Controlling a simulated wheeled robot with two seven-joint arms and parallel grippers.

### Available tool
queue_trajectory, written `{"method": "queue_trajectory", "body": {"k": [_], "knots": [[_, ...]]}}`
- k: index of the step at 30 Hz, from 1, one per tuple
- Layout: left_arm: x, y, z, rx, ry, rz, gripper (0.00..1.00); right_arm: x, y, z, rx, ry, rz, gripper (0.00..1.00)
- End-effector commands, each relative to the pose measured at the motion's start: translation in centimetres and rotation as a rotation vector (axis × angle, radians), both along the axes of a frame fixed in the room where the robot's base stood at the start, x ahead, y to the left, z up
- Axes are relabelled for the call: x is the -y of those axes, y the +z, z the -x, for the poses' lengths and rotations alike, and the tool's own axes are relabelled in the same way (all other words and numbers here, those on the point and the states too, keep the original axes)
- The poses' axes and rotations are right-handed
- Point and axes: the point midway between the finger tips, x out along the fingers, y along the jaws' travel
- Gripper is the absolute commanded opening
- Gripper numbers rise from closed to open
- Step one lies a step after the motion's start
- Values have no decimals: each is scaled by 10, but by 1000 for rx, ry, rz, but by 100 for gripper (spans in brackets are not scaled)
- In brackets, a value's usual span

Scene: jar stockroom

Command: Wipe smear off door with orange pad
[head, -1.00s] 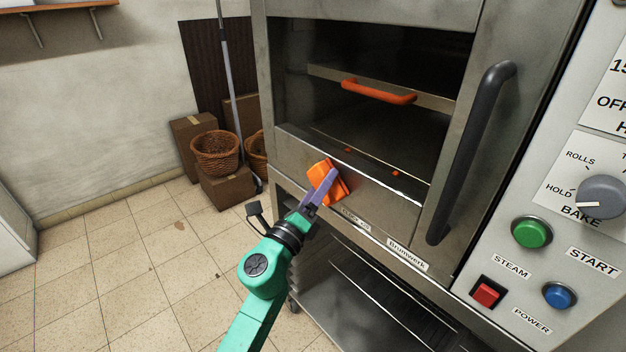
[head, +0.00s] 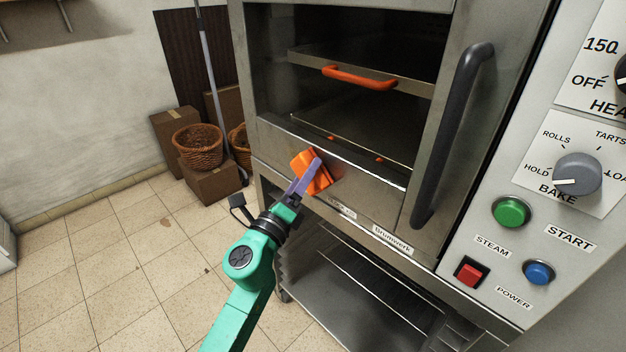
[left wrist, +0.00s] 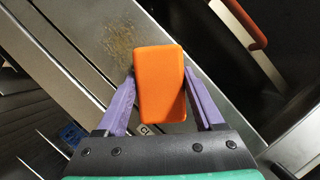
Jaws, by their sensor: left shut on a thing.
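The orange pad (head: 307,172) is held at the lower steel rail of the oven door (head: 362,190), near its left end. It also shows in the left wrist view (left wrist: 160,88). My left gripper (head: 313,172) has purple fingers shut on the pad from both sides, as the left wrist view (left wrist: 160,78) shows. A brownish, speckled smear (left wrist: 122,38) is on the steel beside the pad's upper left in that view. I cannot make out the smear in the head view. Whether the pad touches the door is unclear. My right gripper is out of view.
A dark vertical handle (head: 452,135) stands out on the right of the oven. An orange bar (head: 359,78) shows inside the window. A control panel with buttons (head: 511,212) is at the right. Baskets (head: 198,146) and boxes stand at the left; the floor in front of them is clear.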

Motion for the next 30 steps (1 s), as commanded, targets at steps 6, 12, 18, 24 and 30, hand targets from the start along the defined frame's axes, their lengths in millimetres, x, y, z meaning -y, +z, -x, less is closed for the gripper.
{"method": "queue_trajectory", "body": {"k": [6,12,18,24,30], "knots": [[-11,0,-11,2,2,-2,25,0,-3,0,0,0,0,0],[-26,0,-25,1,1,-1,25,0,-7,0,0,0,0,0],[-35,0,-34,1,2,0,25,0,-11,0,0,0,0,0],[-51,-1,-49,1,3,-1,25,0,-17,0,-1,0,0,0],[-57,0,-55,1,2,0,25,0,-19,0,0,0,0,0]]}}
